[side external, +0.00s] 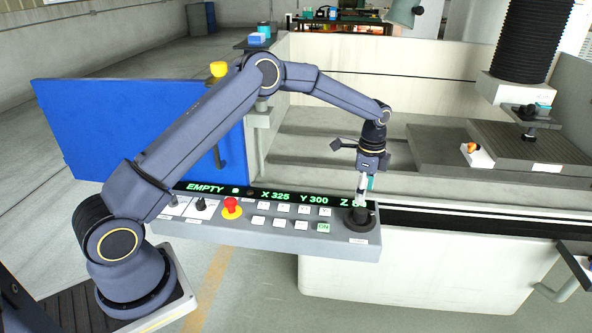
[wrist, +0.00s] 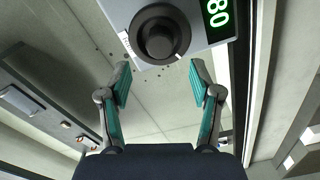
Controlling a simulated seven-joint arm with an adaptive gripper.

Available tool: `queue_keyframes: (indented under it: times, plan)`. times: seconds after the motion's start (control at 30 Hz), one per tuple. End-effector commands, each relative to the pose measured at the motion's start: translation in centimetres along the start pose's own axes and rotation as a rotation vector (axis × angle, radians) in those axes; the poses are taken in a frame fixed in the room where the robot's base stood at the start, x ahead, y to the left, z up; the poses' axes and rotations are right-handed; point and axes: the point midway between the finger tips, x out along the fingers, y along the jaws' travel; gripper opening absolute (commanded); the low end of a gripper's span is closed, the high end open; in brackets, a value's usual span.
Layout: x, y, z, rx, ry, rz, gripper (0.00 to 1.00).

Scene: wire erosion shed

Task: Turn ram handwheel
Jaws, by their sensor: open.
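The ram handwheel is a round black knob (wrist: 160,40) with a wider dark base and a light index mark, at the end of the grey control panel. In the side external view the handwheel (side external: 357,222) sits at the panel's right end, under my gripper (side external: 364,190). My gripper points down and is open. In the wrist view its two teal-padded fingers (wrist: 160,72) stand apart, one on each side below the knob in the picture. Nothing is between the pads there but floor.
The control panel (side external: 275,238) carries a green readout, a red emergency button (side external: 231,207) and several white keys. A blue door (side external: 130,125) stands behind my arm. The white machine tank (side external: 420,265) lies right of the panel. Open floor shows below the panel.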

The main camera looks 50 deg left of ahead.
Motion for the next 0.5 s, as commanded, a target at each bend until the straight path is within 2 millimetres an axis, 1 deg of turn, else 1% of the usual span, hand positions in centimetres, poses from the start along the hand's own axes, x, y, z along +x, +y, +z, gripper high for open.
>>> queue_keyframes:
  times: [0.03, 0.1, 0.2, 0.33, 0.5]
  plan:
    - [-1.2, -0.1, 0.0, 0.000, 0.001, -0.003, 0.64]
    - [-2.4, -0.1, 0.0, 0.000, 0.000, -0.002, 0.64]
    - [-3.8, 0.0, 0.0, 0.000, 0.000, -0.001, 0.64]
    - [-4.6, 0.0, 0.0, 0.000, 0.000, 0.000, 0.64]
    - [-4.7, 0.0, 0.0, 0.000, -0.001, 0.001, 0.64]
